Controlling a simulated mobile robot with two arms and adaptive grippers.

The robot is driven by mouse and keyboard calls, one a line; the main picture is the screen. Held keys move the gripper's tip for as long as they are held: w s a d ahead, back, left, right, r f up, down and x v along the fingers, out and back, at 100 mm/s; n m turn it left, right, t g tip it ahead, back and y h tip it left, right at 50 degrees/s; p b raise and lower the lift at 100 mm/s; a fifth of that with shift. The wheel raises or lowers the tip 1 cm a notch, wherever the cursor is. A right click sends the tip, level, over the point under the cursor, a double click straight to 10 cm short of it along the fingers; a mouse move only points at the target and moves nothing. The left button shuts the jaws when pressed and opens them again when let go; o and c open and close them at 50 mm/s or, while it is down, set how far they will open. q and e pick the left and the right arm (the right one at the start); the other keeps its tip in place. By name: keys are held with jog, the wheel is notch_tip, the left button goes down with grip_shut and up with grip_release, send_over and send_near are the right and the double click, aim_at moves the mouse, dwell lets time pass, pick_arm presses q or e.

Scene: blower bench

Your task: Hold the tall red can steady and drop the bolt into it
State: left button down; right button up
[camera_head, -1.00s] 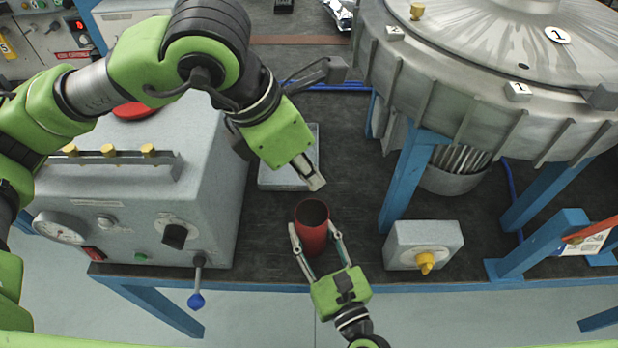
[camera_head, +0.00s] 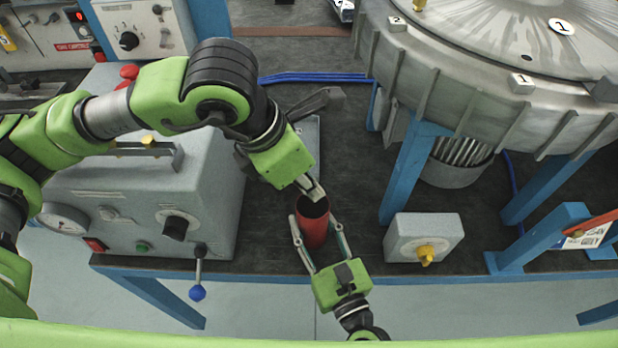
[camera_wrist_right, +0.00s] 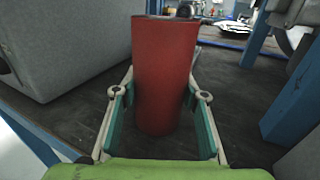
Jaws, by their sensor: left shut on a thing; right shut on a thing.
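The tall red can (camera_head: 315,232) stands upright on the dark bench mat, its open top facing up. My right gripper (camera_head: 314,224) is shut on the can from the front, one finger on each side. In the right wrist view the can (camera_wrist_right: 164,75) stands between the two fingers. My left gripper (camera_head: 317,191) points down at the far edge of the can's mouth, just above the rim, and covers part of the opening. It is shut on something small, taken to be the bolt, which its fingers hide. I cannot make out the bolt itself.
A grey control box (camera_head: 140,205) with a blue-knobbed lever stands at left. A small grey box with a yellow knob (camera_head: 425,240) sits right of the can. The large blower housing (camera_head: 480,90) on blue legs fills the right. A grey plate (camera_head: 312,140) lies behind the can.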

pick_arm(q)
jog(key=c, duration=2)
grip_release()
jog(key=v, duration=1.2)
pick_arm(e)
jog(key=o, duration=1.2)
